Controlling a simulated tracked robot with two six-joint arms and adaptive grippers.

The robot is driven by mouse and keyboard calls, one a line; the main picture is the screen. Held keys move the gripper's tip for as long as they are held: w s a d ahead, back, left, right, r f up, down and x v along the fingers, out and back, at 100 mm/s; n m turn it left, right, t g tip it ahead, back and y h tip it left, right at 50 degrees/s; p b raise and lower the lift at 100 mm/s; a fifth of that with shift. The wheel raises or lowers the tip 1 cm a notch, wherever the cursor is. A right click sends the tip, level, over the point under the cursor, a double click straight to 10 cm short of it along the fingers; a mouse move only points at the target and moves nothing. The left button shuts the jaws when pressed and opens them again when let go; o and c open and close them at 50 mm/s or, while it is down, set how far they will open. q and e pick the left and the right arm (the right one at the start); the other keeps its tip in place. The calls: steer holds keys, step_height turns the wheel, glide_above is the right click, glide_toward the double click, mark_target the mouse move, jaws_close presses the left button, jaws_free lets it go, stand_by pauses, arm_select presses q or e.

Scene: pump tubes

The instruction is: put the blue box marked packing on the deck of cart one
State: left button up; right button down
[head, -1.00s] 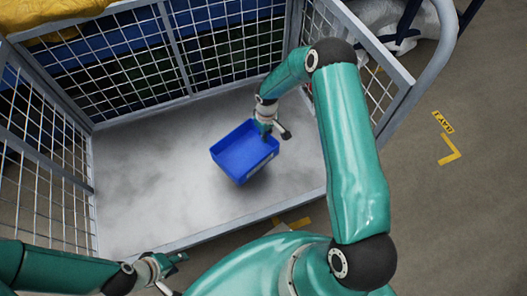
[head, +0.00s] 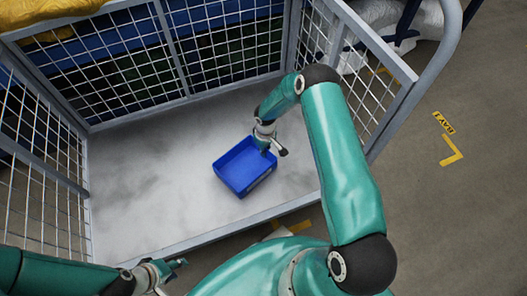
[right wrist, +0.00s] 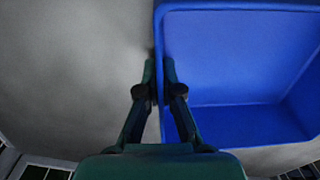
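The blue box (head: 240,183) is an open-topped bin at the middle right of the grey deck (head: 140,190) of a mesh-sided cart. A small mark shows on its side, too small to read. My right gripper (head: 272,147) is at the box's far right rim. In the right wrist view, the gripper's fingers (right wrist: 160,75) are on either side of one wall of the box (right wrist: 235,75), pinching it. I cannot tell whether the box's base touches the deck. My left gripper (head: 172,268) is open and empty, near the cart's front edge at lower left.
Mesh walls (head: 230,45) with grey posts enclose the deck at the back, left and right. The front side has a low edge (head: 220,236). The deck's left half is clear. A yellow floor mark (head: 452,152) lies outside, at right.

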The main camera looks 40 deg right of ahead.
steer(key=shift+f, duration=0.1)
steer(key=c, duration=1.3)
jaws_free()
steer(key=shift+r, duration=0.25)
step_height(320, 180, up, 12)
steer(key=p, duration=0.3)
steer(key=shift+f, duration=0.25)
steer(key=s+a+f+m+y, duration=0.1)
steer(key=s+a+y, duration=0.1)
steer(key=s+a, duration=0.35)
steer(key=s+a+f+y, duration=0.1)
steer(key=s+a, duration=0.1)
steer(key=a, duration=0.6)
steer(key=s+a+m, duration=0.1)
steer(key=s+a, duration=0.1)
steer(key=s, duration=0.2)
steer(key=s+a+r+m, duration=0.1)
steer(key=s+a, duration=0.2)
steer(key=s, duration=0.1)
steer(key=s+a, duration=0.2)
steer(key=s, duration=0.2)
steer(key=shift+s+a+r+m+t+y, duration=0.2)
steer(key=shift+s+a+m+t+y, duration=0.1)
steer(key=shift+m+y, duration=0.1)
